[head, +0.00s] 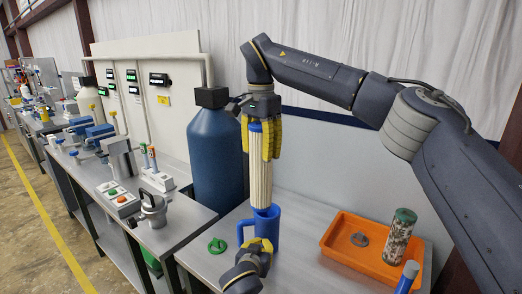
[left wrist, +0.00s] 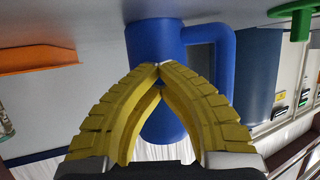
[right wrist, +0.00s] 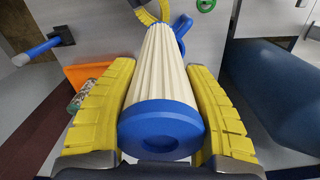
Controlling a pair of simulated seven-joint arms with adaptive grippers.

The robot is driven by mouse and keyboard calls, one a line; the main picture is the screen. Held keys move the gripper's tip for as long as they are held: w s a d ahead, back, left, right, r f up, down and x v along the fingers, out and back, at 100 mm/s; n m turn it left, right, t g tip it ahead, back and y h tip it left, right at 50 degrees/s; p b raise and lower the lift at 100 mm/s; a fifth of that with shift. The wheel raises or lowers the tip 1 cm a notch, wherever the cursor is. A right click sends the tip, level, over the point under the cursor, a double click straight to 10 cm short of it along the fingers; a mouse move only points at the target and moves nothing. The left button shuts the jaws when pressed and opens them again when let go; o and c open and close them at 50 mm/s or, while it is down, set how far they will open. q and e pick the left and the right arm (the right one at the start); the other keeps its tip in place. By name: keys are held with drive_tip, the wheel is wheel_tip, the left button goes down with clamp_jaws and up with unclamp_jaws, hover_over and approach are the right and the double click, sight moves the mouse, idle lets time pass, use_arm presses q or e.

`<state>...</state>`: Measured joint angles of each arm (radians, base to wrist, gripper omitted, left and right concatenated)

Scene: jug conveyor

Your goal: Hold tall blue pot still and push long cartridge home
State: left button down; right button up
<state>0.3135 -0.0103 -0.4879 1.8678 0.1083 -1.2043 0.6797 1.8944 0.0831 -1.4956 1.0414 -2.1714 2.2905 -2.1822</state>
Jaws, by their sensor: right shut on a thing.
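The tall blue pot (head: 266,230) stands upright on the bench with its handle to the left; its wall and handle show in the left wrist view (left wrist: 155,45). The long cartridge (head: 260,183) is cream and pleated with a blue end cap (right wrist: 160,128). It is upright, its lower end at the pot's mouth; how deep it sits is hidden. My right gripper (head: 264,140) is shut around the cartridge's upper part. My left gripper (left wrist: 158,68) is low in front of the pot, fingertips together with nothing seen between them. I cannot tell whether it touches the pot.
An orange tray (head: 335,248) with a grey part (head: 359,239) lies to the right. A large dark blue tank (head: 215,160) stands behind left.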

use_arm(q)
drive_tip(key=shift+f, duration=0.25)
idle(0.4)
drive_tip(key=c, duration=1.7)
unclamp_jaws()
drive_tip(key=v, duration=1.2)
drive_tip(key=shift+r, duration=0.1)
